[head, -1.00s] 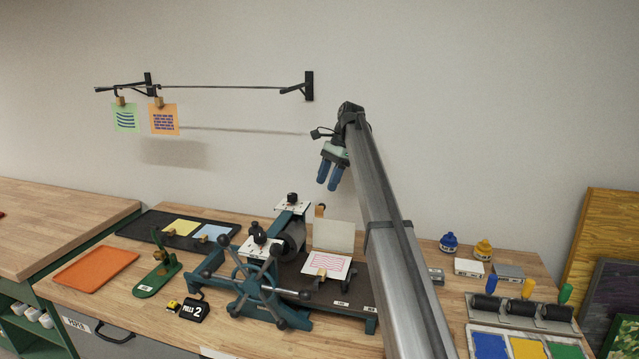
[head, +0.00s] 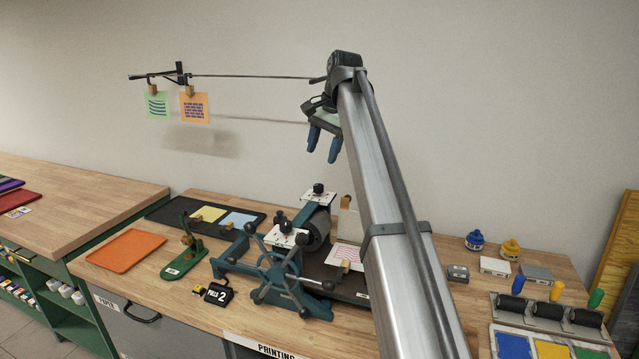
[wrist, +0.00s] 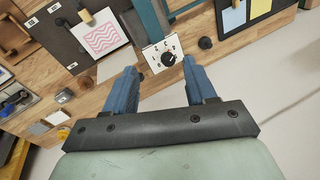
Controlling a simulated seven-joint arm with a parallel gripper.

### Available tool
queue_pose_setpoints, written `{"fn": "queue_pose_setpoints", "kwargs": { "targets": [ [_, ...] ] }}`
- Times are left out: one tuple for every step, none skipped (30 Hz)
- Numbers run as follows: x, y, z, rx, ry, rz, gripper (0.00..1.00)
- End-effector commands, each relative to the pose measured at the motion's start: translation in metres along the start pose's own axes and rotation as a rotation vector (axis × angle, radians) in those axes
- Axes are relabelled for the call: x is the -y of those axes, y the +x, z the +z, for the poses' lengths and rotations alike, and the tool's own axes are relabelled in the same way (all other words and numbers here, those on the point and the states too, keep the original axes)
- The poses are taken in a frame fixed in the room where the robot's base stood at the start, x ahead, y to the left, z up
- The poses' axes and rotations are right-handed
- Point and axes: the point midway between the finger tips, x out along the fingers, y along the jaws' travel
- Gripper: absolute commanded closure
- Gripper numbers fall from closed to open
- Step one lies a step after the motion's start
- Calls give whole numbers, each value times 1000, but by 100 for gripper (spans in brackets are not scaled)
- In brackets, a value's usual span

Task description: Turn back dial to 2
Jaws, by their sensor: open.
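The back dial (head: 318,188) is a black knob on a white plate at the top rear of the teal press (head: 262,262). In the wrist view, a black dial (wrist: 168,59) on a white numbered plate shows just beyond and between the fingertips; it looks like the back one. Its numbers are too small for me to read the setting surely. My gripper (head: 321,155) has blue fingers pointing down, above the back dial and apart from it. In the wrist view my gripper (wrist: 159,66) is open and empty. The front dial (head: 283,226) sits on another white plate nearer the camera.
A spoked wheel (head: 279,268) is on the press's front. A "PULLS 2" counter (head: 217,294) and a green stand (head: 183,256) are left of it. A sheet with pink waves (wrist: 101,39) lies on the press bed. Prints hang from a wall rail (head: 250,76) behind.

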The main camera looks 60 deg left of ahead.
Motion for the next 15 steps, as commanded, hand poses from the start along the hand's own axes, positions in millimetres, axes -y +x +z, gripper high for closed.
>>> {"fn": "queue_pose_setpoints", "kwargs": {
  "targets": [
    [-4,1,1,-21,-69,-3,44],
    [-5,1,0,-36,-117,-5,44],
    [-7,2,-2,-56,-186,-4,44],
    [-7,3,-4,-70,-239,-4,44],
    [-7,3,-6,-84,-293,-4,44],
    [-7,3,-9,-102,-364,-1,44],
    [-6,2,-11,-116,-418,2,44],
    [-6,2,-13,-128,-473,5,44],
    [-5,2,-16,-143,-543,9,44],
    [-4,2,-18,-154,-595,12,44],
    [-4,1,-20,-164,-645,16,44],
    [-3,1,-22,-175,-709,21,44],
    [-2,1,-24,-183,-753,24,44],
    [-1,0,-25,-189,-796,27,44],
    [0,0,-26,-195,-846,30,44]
  ]
}}
